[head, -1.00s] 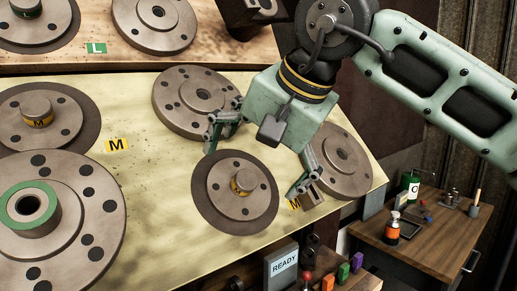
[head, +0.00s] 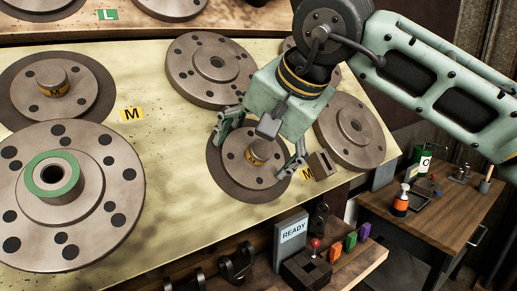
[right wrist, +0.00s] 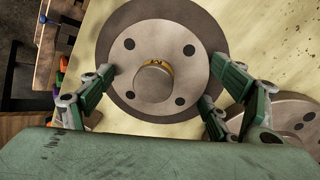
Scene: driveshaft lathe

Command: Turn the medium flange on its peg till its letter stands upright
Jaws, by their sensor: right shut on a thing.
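The medium flange (head: 240,172) is a grey-brown disc with several bolt holes, lying on a darker round plate (head: 222,182) on the pale sloping board. At its centre is a raised hub with a yellow band (head: 257,157) bearing a black M, which looks somewhat tilted. My right gripper (head: 254,146) has its fingers on opposite sides of the flange's rim and is shut on it. In the right wrist view the flange (right wrist: 155,100) sits between the two green fingers (right wrist: 163,85); its letter is small and partly turned from view. My left gripper is not in view.
Another M flange (head: 88,92) lies at the left, above a big flange with a green ring (head: 52,174). Large flanges stand close behind (head: 190,75) and right (head: 352,128) of the gripper. A yellow M tag (head: 307,174) is beside the right finger. A READY sign (head: 291,233) stands below the board.

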